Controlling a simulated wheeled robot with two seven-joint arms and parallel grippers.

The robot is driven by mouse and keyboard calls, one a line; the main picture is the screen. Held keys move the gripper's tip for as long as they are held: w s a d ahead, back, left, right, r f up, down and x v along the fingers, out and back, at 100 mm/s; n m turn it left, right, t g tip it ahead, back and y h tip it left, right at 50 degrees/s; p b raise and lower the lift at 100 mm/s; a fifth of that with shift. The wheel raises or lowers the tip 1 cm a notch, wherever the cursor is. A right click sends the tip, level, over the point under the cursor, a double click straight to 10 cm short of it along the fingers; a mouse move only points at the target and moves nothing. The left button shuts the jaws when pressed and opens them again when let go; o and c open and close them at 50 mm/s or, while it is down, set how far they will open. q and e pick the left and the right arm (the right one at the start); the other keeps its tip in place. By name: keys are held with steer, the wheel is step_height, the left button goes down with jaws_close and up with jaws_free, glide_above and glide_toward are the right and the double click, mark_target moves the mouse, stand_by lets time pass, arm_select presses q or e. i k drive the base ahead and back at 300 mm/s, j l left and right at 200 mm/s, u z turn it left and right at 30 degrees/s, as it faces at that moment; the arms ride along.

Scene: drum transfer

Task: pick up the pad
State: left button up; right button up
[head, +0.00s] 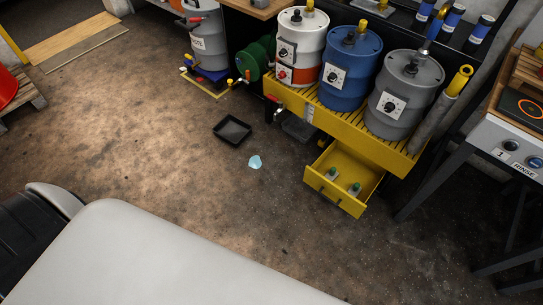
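A small pale blue patch (255,162) with an uneven outline lies flat on the brown floor near the middle of the head view. I cannot tell whether it is the pad or a spill. Nothing else in view is clearly a pad. Neither of my grippers is in view.
A black tray (232,130) lies on the floor just behind the patch. A yellow stand (340,124) holds white, blue and grey drums. Its yellow drawer (345,177) is open, with small green-topped items inside. A control table stands at right.

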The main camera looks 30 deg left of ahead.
mark_target(331, 175)
steer(key=i+j+z, duration=0.1)
steer(key=i, duration=0.3)
steer(key=i+j+z, duration=0.15)
steer(key=i, duration=0.2)
steer(key=i+j+z, duration=0.1)
steer(key=i+j, duration=0.15)
steer(key=i, duration=0.1)
